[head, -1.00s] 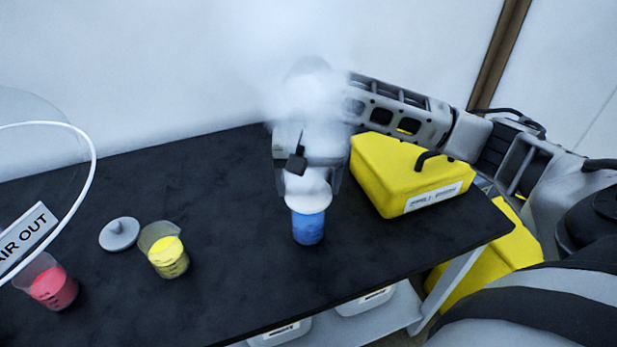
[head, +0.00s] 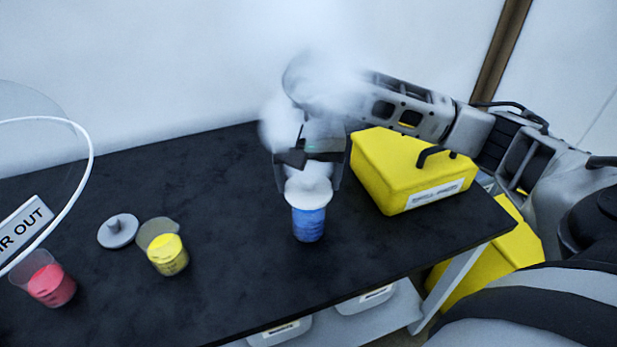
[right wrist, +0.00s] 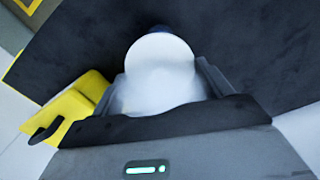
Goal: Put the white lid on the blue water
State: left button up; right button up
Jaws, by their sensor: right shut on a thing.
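The beaker of blue water (head: 308,221) stands on the black table, left of the yellow case. The white lid (head: 307,193) is at the top of the beaker; I cannot tell whether it rests on the rim or is just above it. My right gripper (head: 308,180) points down over the beaker, shut on the lid. White vapour blurs the gripper and part of the lid. In the right wrist view the lid (right wrist: 162,70) is a pale disc between the fingers, hiding nearly all of the beaker. My left gripper is not in view.
A grey lid (head: 118,231), a yellow beaker (head: 167,254) and a red beaker (head: 50,285) stand at the left of the table. A yellow case (head: 405,175) is close to the right of my right gripper. A clear round hood (head: 88,165) hangs at the far left.

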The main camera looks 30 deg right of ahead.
jog(key=shift+f, duration=0.1)
dwell(0.3)
jog(key=shift+f+b, duration=0.75)
jog(key=shift+b, duration=0.15)
jog(key=shift+f+b, duration=0.55)
jog(key=shift+b, duration=0.15)
